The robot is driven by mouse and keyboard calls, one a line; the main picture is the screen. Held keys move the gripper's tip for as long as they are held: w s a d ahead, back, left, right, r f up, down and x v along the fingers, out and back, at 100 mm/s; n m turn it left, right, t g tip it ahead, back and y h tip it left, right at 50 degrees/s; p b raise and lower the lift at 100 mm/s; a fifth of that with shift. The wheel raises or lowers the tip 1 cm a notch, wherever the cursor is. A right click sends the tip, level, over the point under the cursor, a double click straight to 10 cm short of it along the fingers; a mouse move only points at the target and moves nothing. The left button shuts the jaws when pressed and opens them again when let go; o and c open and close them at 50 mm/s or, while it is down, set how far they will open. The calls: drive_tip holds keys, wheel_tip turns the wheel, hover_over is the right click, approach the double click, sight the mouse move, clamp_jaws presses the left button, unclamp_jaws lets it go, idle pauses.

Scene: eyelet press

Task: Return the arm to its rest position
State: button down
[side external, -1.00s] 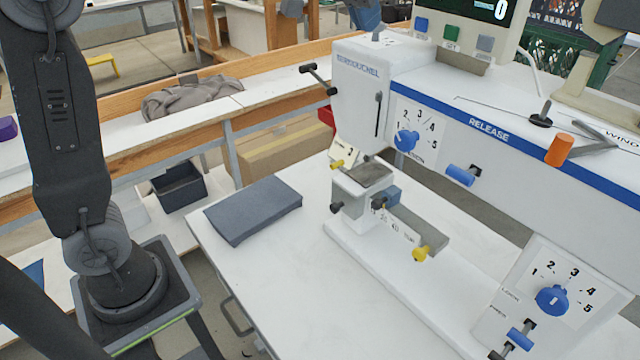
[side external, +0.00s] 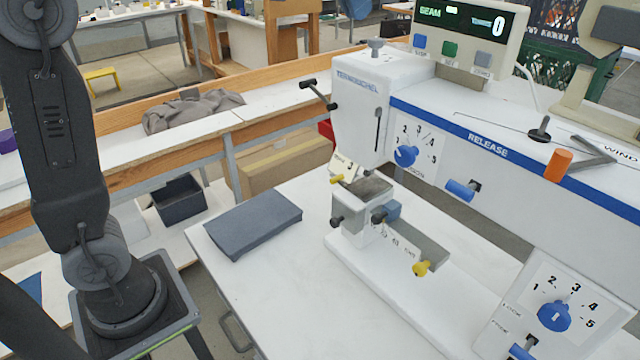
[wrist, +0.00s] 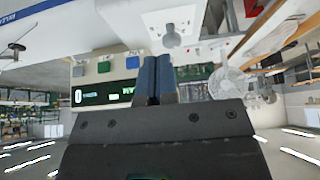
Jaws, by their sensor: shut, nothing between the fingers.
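My gripper (wrist: 156,80) shows only in the wrist view, where its two dark blue-grey fingers lie side by side, shut and empty. It is out of the side external view, which shows the lower part of my arm at the left. The eyelet press (side external: 355,95), white with a blue stripe, stands on the white table at the right. In the wrist view the display (wrist: 110,93) and the press body (wrist: 115,22) appear upside down behind the fingers. The gripper looks clear of the press, though the exact distance cannot be told.
A dark grey pad (side external: 253,222) lies on the white table (side external: 250,285) left of the press. A dark bin (side external: 180,200) and a cardboard box (side external: 275,163) sit beyond the table. A grey cloth (side external: 190,108) lies on the bench behind.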

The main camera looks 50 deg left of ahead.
drive_tip(key=s+f, duration=2)
drive_tip(key=s, duration=0.4)
drive_tip(key=shift+a+f, duration=0.2)
drive_tip(key=shift+a, duration=0.25)
